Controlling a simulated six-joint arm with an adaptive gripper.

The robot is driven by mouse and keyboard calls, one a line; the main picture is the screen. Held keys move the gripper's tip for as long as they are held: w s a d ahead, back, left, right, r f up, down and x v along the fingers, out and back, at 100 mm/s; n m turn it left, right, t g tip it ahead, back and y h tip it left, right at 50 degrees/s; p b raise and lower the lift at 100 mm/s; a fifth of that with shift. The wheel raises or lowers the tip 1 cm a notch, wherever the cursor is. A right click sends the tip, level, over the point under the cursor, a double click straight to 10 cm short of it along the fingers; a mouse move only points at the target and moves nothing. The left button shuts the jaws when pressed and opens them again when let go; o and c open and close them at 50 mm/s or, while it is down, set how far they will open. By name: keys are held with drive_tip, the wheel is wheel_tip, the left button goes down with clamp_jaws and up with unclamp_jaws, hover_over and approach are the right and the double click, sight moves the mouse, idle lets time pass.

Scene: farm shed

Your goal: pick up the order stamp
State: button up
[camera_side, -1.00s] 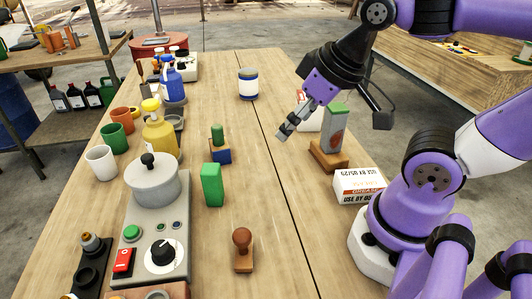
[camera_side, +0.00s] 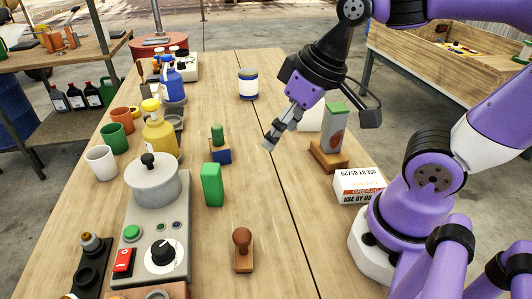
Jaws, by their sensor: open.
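A wooden-handled stamp (camera_side: 242,248), with a round brown knob on a rectangular base, stands upright on the table at the front middle; it looks like the order stamp. My gripper (camera_side: 270,142) is open and empty above the table's middle, pointing down and left. It is farther back than the stamp, above and apart from it. Another stamp-like item with a green handle and blue base (camera_side: 218,146) stands left of my gripper. Nothing hides the wooden stamp.
A green block (camera_side: 212,185) stands between the two stamp-like items. A grey control panel with a pot-like lid (camera_side: 153,180) is at left. A green-topped grey block on a wooden base (camera_side: 331,138) and a white box (camera_side: 359,186) are at right. The wooden table (camera_side: 290,255) is clear around the wooden stamp.

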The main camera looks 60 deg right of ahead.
sight(243, 230)
drive_tip(key=a+f+g, duration=0.1)
drive_tip(key=a+f, duration=0.1)
drive_tip(key=a, duration=0.1)
drive_tip(key=a+f+g+y, duration=0.1)
drive_tip(key=a+f+g, duration=0.1)
drive_tip(key=a+f, duration=0.1)
drive_tip(key=a+f+n+g+y, duration=0.1)
drive_tip(key=a+f+g, duration=0.1)
drive_tip(key=a, duration=0.3)
drive_tip(key=shift+w+f, duration=0.2)
drive_tip(key=shift+f, duration=0.45)
drive_tip(key=x, duration=0.5)
drive_tip(key=shift+s+a+f, duration=0.1)
drive_tip(key=shift+s+f, duration=0.1)
drive_tip(key=shift+f, duration=0.05)
clamp_jaws()
